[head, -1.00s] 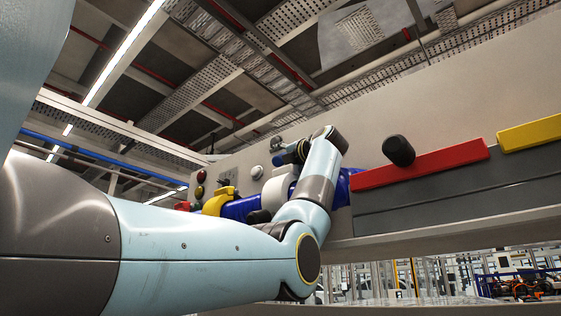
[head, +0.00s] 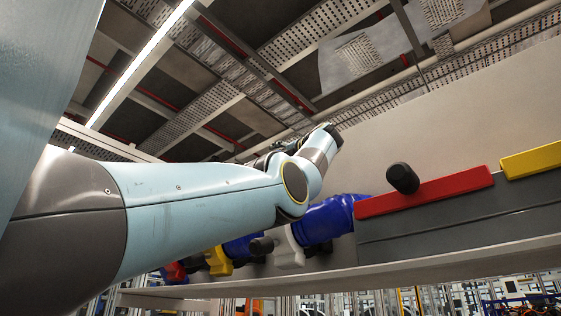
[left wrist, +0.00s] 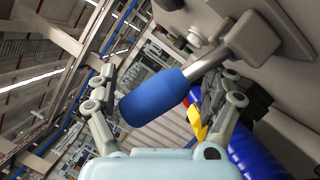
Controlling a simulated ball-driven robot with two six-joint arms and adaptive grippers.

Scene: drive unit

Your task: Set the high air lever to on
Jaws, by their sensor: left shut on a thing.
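A lever with a blue grip (left wrist: 155,100) and a grey metal shank (left wrist: 210,60) fills the middle of the left wrist view. Its shank runs up right to a grey block (left wrist: 258,35) on the panel. My left gripper (left wrist: 165,88) has one finger on each side of the blue grip and is shut on it. No label shows which lever this is. In the head view my left arm hides the lever, and my left gripper (head: 268,158) shows only as a dark part behind the wrist. My right gripper is not in view.
Below my arm are blue pipes (head: 330,218), a pale valve body (head: 287,250) and a yellow part (head: 219,261). A black knob (head: 402,178) stands by a red bar (head: 425,193), with a yellow bar (head: 532,160) at the right.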

